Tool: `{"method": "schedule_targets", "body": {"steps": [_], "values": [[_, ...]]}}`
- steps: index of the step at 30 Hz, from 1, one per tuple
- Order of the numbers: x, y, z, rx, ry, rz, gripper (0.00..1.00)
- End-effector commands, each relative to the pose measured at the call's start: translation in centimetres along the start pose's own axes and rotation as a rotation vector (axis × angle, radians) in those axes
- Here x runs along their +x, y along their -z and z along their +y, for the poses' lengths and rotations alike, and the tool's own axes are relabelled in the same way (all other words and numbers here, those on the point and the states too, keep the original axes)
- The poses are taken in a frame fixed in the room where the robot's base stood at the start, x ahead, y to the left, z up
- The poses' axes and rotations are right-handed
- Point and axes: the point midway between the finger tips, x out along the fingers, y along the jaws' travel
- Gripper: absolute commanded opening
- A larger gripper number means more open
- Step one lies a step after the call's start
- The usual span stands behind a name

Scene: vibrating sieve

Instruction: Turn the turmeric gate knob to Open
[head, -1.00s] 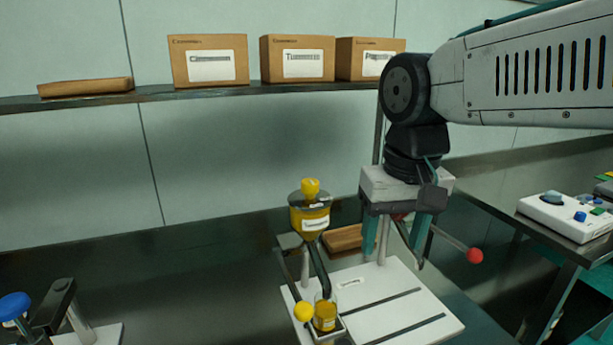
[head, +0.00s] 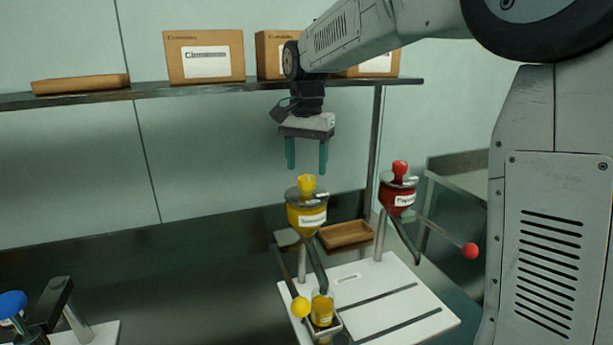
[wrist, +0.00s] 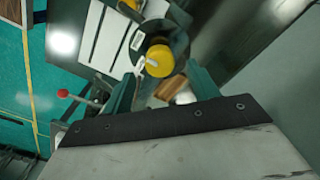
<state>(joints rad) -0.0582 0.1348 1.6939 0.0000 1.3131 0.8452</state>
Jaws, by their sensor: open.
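The yellow turmeric hopper (head: 307,217) stands on the white base plate, with a yellow knob (head: 306,184) on top. My gripper (head: 306,168) hangs pointing down just above the knob, open and empty, apart from it. In the wrist view the yellow knob (wrist: 159,61) shows beyond and roughly between the two teal fingers (wrist: 160,90). A yellow ball lever (head: 301,307) and a small jar of yellow powder (head: 322,309) are below the hopper. The knob's Open marking is too small to read.
A red hopper (head: 397,195) with a red ball lever (head: 470,250) stands to the right on the same white plate (head: 385,322). A wooden tray (head: 345,234) lies behind. A shelf (head: 160,91) with cartons runs behind my arm. A blue knob (head: 12,304) is at far left.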

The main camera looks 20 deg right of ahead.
Motion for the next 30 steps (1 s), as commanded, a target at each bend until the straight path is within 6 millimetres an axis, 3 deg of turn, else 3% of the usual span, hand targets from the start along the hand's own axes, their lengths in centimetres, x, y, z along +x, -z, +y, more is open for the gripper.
{"method": "schedule_targets", "body": {"steps": [7, 17, 18, 23, 30], "values": [[3.3, 0.0, 0.0, -0.001, -0.001, -0.001, 0.59], [3.9, 0.0, 0.0, -0.001, 0.0, 0.0, 0.59], [3.9, 0.0, 0.0, -0.002, 0.0, 0.0, 0.57], [3.9, 0.0, 0.0, -0.002, 0.0, 0.0, 0.15], [3.8, 0.0, 0.0, -0.011, 0.0, 0.0, 0.15]]}}
